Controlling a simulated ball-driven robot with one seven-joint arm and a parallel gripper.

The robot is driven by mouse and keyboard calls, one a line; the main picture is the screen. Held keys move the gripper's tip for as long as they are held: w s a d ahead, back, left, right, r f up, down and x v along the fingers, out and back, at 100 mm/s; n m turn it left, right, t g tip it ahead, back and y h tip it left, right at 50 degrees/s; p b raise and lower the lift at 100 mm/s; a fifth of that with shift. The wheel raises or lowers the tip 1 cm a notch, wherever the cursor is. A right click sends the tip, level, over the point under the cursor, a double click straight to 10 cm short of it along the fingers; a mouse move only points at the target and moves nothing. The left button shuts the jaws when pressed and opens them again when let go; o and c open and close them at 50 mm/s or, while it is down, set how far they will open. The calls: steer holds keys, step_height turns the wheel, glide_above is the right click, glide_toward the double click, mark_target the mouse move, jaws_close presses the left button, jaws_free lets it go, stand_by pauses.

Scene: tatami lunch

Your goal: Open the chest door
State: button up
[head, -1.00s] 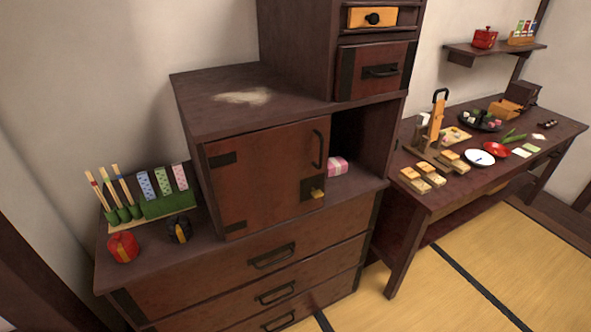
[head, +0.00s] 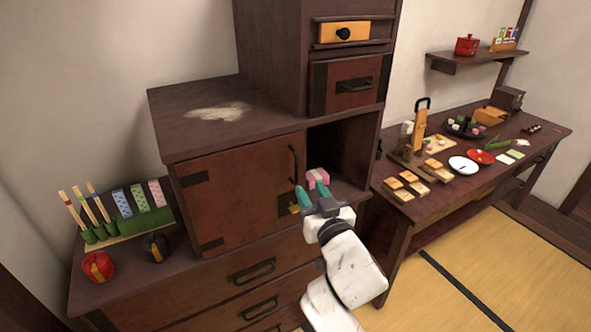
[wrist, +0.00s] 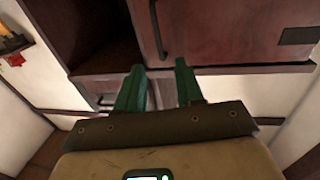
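The chest door (head: 235,195) is a reddish-brown panel with dark corner plates, shut flush on the left of the chest's middle section. Its black vertical handle (head: 293,163) is on the door's right edge, and a small yellow latch piece (head: 294,209) sits below it. My gripper (head: 312,190) is in front of the lower right of the door, its two green fingers apart and empty. In the wrist view, the fingers (wrist: 158,88) point toward the handle (wrist: 158,30) and door (wrist: 220,35), apart from both.
An open dark compartment (head: 340,150) right of the door holds a pink package (head: 318,176). Drawers (head: 252,272) lie below. A low table (head: 400,205) with food stands right.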

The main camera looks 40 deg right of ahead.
mark_target(297, 168)
steer(key=p+x, duration=0.1)
steer(key=x, duration=0.8)
steer(key=shift+d+p, duration=0.1)
steer(key=shift+p, duration=0.2)
jaws_close()
stand_by(1.0)
